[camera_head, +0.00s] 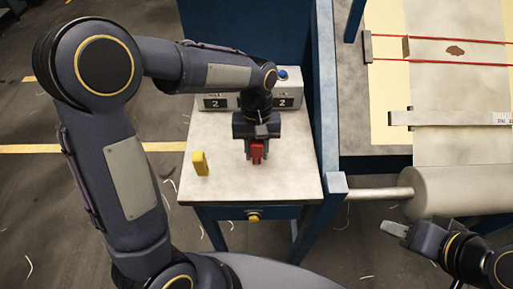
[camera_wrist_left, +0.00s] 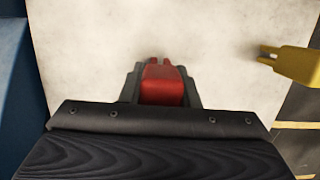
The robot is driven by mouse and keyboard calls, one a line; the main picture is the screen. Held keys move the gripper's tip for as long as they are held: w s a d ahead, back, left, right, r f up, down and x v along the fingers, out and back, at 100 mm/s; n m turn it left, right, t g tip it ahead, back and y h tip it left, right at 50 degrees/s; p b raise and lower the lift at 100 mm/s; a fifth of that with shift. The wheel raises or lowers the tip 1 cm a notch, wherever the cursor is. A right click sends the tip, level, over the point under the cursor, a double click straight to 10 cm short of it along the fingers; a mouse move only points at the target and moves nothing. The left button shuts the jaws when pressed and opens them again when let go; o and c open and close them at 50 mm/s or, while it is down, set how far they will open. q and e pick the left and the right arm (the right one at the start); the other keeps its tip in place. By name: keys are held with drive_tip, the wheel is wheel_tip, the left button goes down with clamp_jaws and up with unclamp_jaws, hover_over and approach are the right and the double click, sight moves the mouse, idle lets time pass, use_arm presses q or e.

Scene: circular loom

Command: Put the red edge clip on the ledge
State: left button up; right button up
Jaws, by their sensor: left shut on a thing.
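The red edge clip (camera_head: 257,151) is between the fingers of my left gripper (camera_head: 256,143), over the small pale-topped table. It also shows in the left wrist view (camera_wrist_left: 162,84), with the dark fingers of my left gripper (camera_wrist_left: 162,82) on both sides of it. My left gripper is shut on the clip. Whether the clip touches the tabletop is hard to tell. My right gripper (camera_head: 396,229) is at the lower right, beside the pale roller, with no thing seen in it; its finger gap is not clear. I cannot make out which surface is the ledge.
A yellow clip (camera_head: 200,164) stands on the small table (camera_head: 225,188), left of my left gripper. A grey box (camera_head: 221,102) with number displays and a blue button is at the back. A blue post (camera_head: 325,100) separates this table from the loom cloth (camera_head: 455,80) on the right.

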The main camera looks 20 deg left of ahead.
use_arm(q)
drive_tip(key=shift+f+b, duration=0.35)
drive_tip(key=shift+f, duration=0.15)
drive_tip(key=o, duration=1.2)
drive_tip(key=shift+c, duration=0.2)
drive_tip(key=shift+r, duration=0.1)
drive_tip(key=v, duration=0.7)
drive_tip(key=shift+r, duration=0.35)
drive_tip(key=shift+a, duration=0.1)
drive_tip(key=s+a+r+t+h, duration=0.3)
drive_tip(key=s+a, duration=0.4)
drive_tip(key=s, duration=0.2)
drive_tip(key=s+a+f+m+t, duration=0.1)
drive_tip(key=s+f+t, duration=0.1)
drive_tip(key=s+t, duration=0.3)
drive_tip(key=s, duration=0.4)
drive_tip(key=shift+a+f+m, duration=0.2)
drive_tip(key=shift+a+m, duration=0.05)
drive_tip(key=shift+m, duration=0.05)
